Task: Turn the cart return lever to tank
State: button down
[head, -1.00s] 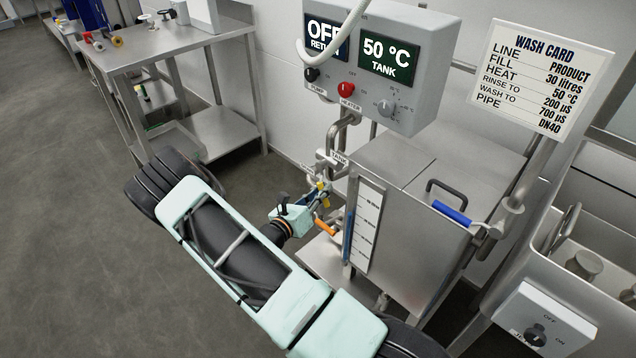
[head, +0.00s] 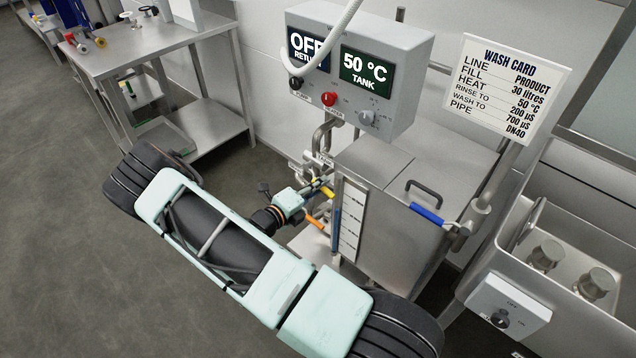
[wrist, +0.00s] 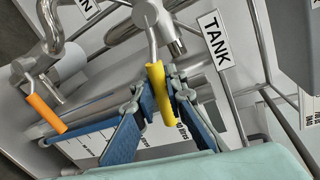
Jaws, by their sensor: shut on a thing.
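The cart return lever has a yellow grip (wrist: 156,92) on a bent metal rod, seen from close up in the wrist view. My gripper (wrist: 160,108) is shut on this yellow grip, one blue-padded finger on each side. A TANK label (wrist: 213,38) stands on the pipework to the right of the lever. In the head view, my gripper (head: 316,188) is at the pipes left of the steel tank (head: 400,210). The yellow grip (head: 328,192) shows in part there.
A lever with an orange grip (wrist: 45,114) sits close left of my gripper. The control box (head: 352,70) above reads OFF for return and 50 °C for tank. A white hose (head: 333,50) hangs before it. Open floor (head: 60,220) lies left.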

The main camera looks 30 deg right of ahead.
jog(key=shift+s+r+n+g+p, duration=0.1)
jog(key=shift+r+n+g+p, duration=0.2)
jog(key=shift+r+n+p, duration=0.6)
jog(key=shift+n, duration=0.3)
jog(key=c, duration=2)
grip_release()
jog(key=shift+o, duration=0.2)
jog(key=v, duration=1.2)
jog(key=shift+f, duration=0.1)
